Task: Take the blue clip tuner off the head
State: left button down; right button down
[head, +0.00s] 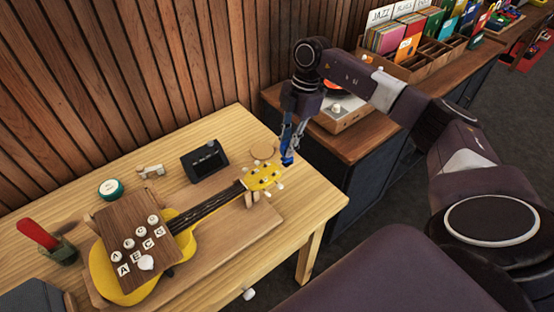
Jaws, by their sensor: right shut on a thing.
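A yellow ukulele (182,222) lies on a wooden board on the table, its head (262,178) with white pegs pointing to the upper right. My right gripper (289,147) points down just beyond the head's far right side. It is shut on the small blue clip tuner (288,160), which shows at its fingertips. In the picture the tuner sits beside the tip of the head with a small gap; the exact height is hard to tell. My left gripper is out of view.
A brown panel (125,225) with lettered white tags covers part of the ukulele's body. A dark box (205,160), a green round tin (110,188) and a red-handled tool (38,233) stand nearby. A cabinet (365,138) with a turntable and record bins stands behind.

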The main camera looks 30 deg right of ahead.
jog(key=shift+d, duration=0.25)
jog(key=shift+r, duration=0.2)
jog(key=shift+a+r+p+v, duration=0.1)
jog(key=shift+a+p+v, duration=0.2)
jog(key=shift+p+v, duration=0.9)
jog(key=shift+a+r+p+v, duration=0.1)
jog(key=shift+a+p+v, duration=0.2)
jog(key=shift+p+v, duration=0.85)
jog(key=shift+a+p+v, duration=0.3)
jog(key=shift+p+v, duration=0.75)
jog(key=shift+v, duration=0.25)
